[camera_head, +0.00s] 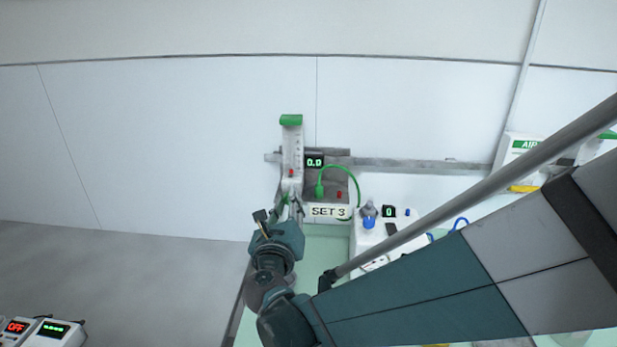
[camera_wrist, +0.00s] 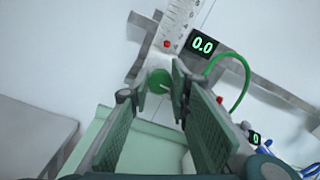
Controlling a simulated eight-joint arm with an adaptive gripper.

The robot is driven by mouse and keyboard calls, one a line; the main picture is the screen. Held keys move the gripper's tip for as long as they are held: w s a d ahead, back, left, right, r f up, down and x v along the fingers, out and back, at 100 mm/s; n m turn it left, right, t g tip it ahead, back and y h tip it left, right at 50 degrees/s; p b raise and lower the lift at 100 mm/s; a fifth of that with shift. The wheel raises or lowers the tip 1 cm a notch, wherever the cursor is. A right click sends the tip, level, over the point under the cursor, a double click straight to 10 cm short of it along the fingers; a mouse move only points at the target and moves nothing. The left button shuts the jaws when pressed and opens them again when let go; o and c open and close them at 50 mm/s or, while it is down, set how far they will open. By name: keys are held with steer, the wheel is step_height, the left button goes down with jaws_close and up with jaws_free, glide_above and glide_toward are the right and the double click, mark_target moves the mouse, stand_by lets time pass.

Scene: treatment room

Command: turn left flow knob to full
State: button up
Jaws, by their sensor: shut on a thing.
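The left flowmeter (camera_head: 292,148) has a green cap, a clear scaled tube and a red float low in it; part of it shows at the top of the wrist view (camera_wrist: 177,25). Its display (camera_head: 314,162) reads 0.0, also in the wrist view (camera_wrist: 203,45). A round green knob (camera_wrist: 157,80) with a pale mark sits below the tube, between the fingertips of my gripper (camera_wrist: 155,88). My gripper is shut on this knob. In the head view my gripper (camera_head: 290,205) is at the flowmeter's foot and hides the knob. A label (camera_head: 328,211) reads SET 3.
A green hose (camera_head: 350,170) arcs just right of the flowmeter, and a grey rail (camera_head: 430,164) runs along the wall. A white unit with a blue knob (camera_head: 369,221) and a display (camera_head: 389,211) reading 0 stands to the right. More devices (camera_head: 50,330) are at lower left.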

stand_by(0.3)
steer(key=o, duration=0.9)
steer(key=shift+s, duration=0.15)
steer(key=shift+s, duration=5.85)
